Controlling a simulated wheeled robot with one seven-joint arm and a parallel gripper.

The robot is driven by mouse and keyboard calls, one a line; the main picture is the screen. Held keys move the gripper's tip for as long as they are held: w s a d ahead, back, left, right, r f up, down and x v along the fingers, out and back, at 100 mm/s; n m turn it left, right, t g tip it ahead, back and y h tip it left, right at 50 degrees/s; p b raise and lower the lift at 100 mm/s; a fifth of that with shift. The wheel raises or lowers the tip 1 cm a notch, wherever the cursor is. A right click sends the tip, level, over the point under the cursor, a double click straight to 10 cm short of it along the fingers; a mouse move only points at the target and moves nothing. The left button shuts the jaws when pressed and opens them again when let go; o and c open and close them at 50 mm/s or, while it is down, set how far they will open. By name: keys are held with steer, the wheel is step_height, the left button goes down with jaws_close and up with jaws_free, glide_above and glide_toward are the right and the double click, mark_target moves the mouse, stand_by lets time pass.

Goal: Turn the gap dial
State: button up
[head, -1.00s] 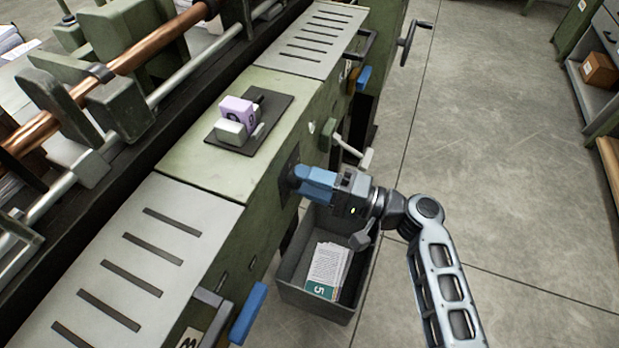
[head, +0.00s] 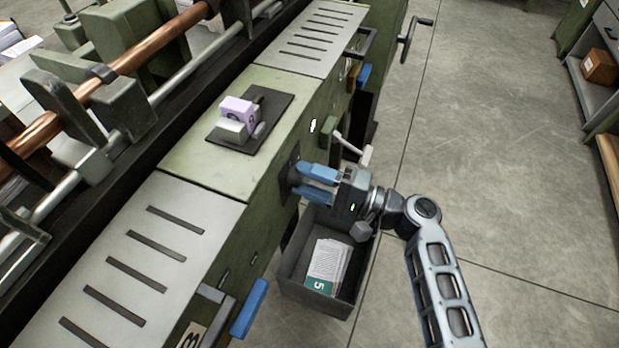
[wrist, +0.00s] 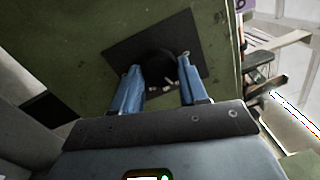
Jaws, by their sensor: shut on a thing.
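The gap dial (head: 292,175) is a dark round knob on a dark square plate on the green side of the machine. In the wrist view the dial (wrist: 158,64) sits between the tips of the two blue fingers, with small pale marks below it. My gripper (head: 299,178) is shut on the dial, one finger on each side. My gripper (wrist: 160,72) hides part of the dial's edge, and its exact setting cannot be read.
A grey bin (head: 290,283) with printed sheets (head: 328,262) hangs just below my gripper. A pale-handled lever (head: 352,148) sticks out close above it. Blue handles (head: 249,308) jut from the machine's side. A purple-and-white block (head: 238,112) sits on top.

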steer(key=o, duration=1.1)
steer(key=shift+c, duration=0.2)
steer(key=b+v, duration=0.1)
steer(key=v, duration=0.6)
steer(key=shift+d, duration=0.4)
steer(key=shift+s+f, duration=0.1)
steer(key=shift+s, duration=0.1)
